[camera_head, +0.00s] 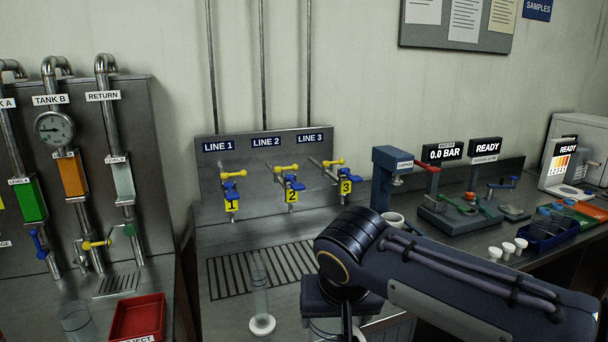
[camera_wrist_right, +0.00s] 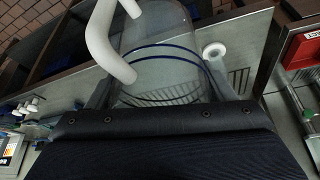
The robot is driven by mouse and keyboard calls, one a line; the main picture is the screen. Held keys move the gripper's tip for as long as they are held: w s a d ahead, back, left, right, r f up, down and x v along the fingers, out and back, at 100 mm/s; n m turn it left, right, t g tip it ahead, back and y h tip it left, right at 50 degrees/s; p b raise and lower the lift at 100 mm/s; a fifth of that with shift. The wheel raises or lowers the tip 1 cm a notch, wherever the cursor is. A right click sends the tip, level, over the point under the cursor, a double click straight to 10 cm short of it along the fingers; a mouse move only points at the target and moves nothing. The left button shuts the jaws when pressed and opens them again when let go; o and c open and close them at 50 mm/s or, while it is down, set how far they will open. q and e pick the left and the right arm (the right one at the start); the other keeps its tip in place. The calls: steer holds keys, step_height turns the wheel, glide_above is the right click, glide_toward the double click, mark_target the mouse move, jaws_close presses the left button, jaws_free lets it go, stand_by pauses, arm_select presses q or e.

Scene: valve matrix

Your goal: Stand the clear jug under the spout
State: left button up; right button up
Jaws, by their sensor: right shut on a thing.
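The clear jug (camera_wrist_right: 165,72), with blue rings and a white handle (camera_wrist_right: 105,42), is between the fingers of my right gripper (camera_wrist_right: 160,80) in the right wrist view. The gripper is shut on it. In the head view my right gripper (camera_head: 342,298) is over the front of the bench, right of the slotted drain grate (camera_head: 232,276); its fingertips and most of the jug are hidden. Three spouts with blue and yellow valves, numbered 1 (camera_head: 232,205), 2 (camera_head: 291,196) and 3 (camera_head: 345,186), stand on the back panel above the grate. My left gripper is out of view.
A tall clear cylinder (camera_head: 259,285) with a white foot stands on the grate's front, left of my right gripper. A red tray (camera_head: 138,318) and a clear beaker (camera_head: 75,318) are at the lower left. A blue press (camera_head: 392,172) and white cups (camera_head: 508,247) are to the right.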

steer(key=w+d+f, duration=0.4)
steer(key=d+f, duration=0.1)
steer(key=f, duration=0.3)
steer(key=w+d+f, duration=0.4)
steer(key=d+f, duration=0.1)
steer(key=f, duration=0.3)
steer(key=s+d+f, duration=0.2)
steer(key=f, duration=0.5)
steer(key=s+d+f, duration=0.3)
steer(key=f, duration=0.4)
steer(key=shift+m, duration=0.3)
